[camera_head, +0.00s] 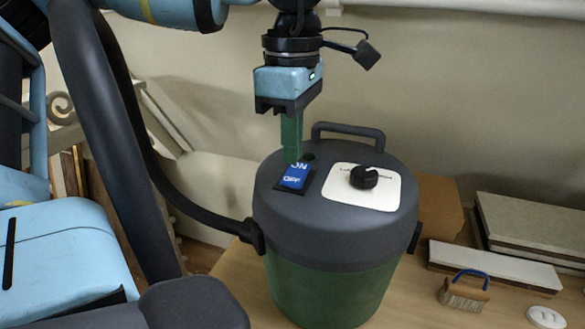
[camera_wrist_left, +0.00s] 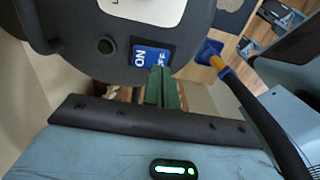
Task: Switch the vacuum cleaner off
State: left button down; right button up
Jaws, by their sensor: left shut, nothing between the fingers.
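The vacuum cleaner (camera_head: 330,255) has a dark grey lid and a green drum and stands upright on a wooden surface. Its blue rocker switch (camera_head: 295,178) is marked ON and OFF and sits in a black frame on the lid, left of a white panel. My left gripper (camera_head: 292,158) points down with its green fingers closed and empty. The left wrist view shows the switch (camera_wrist_left: 150,57) just beyond the closed fingers (camera_wrist_left: 162,72). My right gripper is not in view.
A black knob (camera_head: 364,177) stands on the white panel, and a handle (camera_head: 348,128) arches behind it. A blue-handled brush (camera_head: 465,291), a white disc (camera_head: 546,317) and flat slabs (camera_head: 530,235) lie to the right.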

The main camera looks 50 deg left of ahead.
aim_at(293, 178)
pick_arm(q)
jog(key=shift+r+p, duration=0.9)
jog(key=shift+r, duration=1.3)
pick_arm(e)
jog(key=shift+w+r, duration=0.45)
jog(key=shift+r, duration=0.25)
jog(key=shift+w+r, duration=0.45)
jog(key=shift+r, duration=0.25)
